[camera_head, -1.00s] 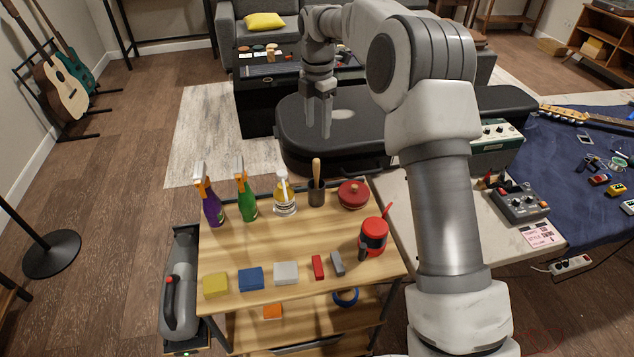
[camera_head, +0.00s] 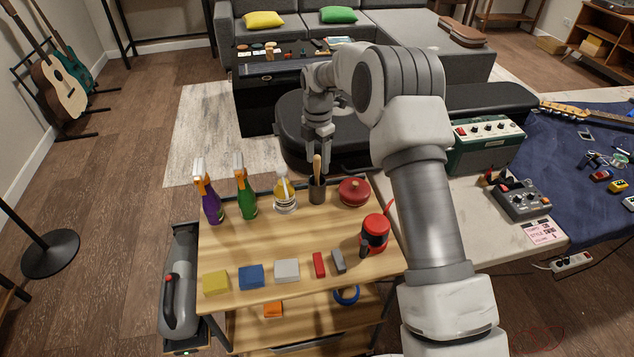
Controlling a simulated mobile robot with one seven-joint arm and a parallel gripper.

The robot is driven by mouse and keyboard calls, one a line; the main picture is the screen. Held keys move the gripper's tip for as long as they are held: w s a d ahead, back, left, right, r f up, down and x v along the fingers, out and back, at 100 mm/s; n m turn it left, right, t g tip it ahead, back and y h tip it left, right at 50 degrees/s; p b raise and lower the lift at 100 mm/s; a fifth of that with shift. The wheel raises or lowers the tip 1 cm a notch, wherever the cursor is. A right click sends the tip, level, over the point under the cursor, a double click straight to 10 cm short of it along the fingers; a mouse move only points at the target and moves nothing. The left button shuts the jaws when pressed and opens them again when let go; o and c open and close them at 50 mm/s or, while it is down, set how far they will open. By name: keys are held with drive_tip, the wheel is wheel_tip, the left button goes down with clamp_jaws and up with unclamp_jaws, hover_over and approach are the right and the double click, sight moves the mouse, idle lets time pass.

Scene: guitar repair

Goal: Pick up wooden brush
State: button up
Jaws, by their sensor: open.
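The wooden brush (camera_head: 317,166) stands upright in a dark cup (camera_head: 317,190) at the back edge of the wooden cart top (camera_head: 270,240). Only its light wooden handle shows above the cup's rim. My gripper (camera_head: 318,163) points down at the handle, with its fingers apart and the handle's upper part in line with the gap between them. In this view I cannot tell whether the fingers are around the handle or behind it. The gripper holds nothing that I can see.
A yellow-capped bottle (camera_head: 285,196) stands left of the cup, a red round tin (camera_head: 354,191) right of it. Green (camera_head: 246,197) and purple (camera_head: 211,203) spray bottles stand farther left. A red canister (camera_head: 375,233) is at the right. A black guitar case (camera_head: 290,130) lies behind.

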sight(317, 177)
drive_tip(key=f, duration=0.5)
drive_tip(key=shift+w+a, duration=0.1)
drive_tip(key=shift+w, duration=0.15)
clamp_jaws()
drive_tip(key=shift+r, duration=0.1)
